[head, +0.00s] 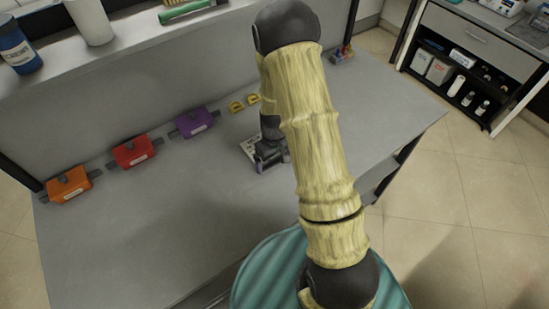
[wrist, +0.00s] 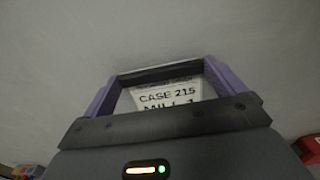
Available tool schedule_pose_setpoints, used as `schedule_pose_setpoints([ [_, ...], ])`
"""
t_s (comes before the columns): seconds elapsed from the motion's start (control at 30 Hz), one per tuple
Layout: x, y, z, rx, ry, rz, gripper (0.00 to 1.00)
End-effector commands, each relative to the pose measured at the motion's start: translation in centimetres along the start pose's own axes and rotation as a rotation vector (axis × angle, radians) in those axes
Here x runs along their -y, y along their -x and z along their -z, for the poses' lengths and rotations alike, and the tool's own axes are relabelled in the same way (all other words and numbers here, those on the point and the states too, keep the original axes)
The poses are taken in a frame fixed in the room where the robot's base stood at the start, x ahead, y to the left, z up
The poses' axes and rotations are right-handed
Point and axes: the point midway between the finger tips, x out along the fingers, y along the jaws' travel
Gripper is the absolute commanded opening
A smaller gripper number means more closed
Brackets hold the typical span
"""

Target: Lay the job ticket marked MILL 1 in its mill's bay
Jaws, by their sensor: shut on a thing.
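The job ticket (wrist: 165,93) is a pale card with dark print, reading "CASE 215" and, partly covered, "MILL 1". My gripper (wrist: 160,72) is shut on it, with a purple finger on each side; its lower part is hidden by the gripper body. In the head view the ticket (head: 246,146) shows as a small pale edge left of my gripper (head: 268,157), over the grey bench. How high it is cannot be told. An orange block (head: 69,184), a red block (head: 134,152) and a purple block (head: 196,122) stand along the bench's back; their white labels are unreadable. No bay can be identified.
Two small yellow pieces (head: 236,106) lie right of the purple block. A small colourful item (head: 342,54) is at the bench's far right end. The grey bench (head: 150,230) is clear at front left. A shelf (head: 130,45) behind holds a blue container, a white cylinder and a green-handled tool.

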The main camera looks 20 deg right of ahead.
Motion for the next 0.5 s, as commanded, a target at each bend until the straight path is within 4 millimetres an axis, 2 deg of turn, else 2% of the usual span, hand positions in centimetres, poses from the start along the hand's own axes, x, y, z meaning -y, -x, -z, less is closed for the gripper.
schedule_pose_setpoints([
  [0.4, -0.01, -0.71, 0.02, -0.001, 0.000, 0.000, 0.73],
  [0.43, -0.01, -0.69, 0.02, -0.001, 0.000, 0.000, 0.97],
  [0.5, -0.01, -0.61, 0.02, -0.001, 0.000, 0.000, 1.00],
])
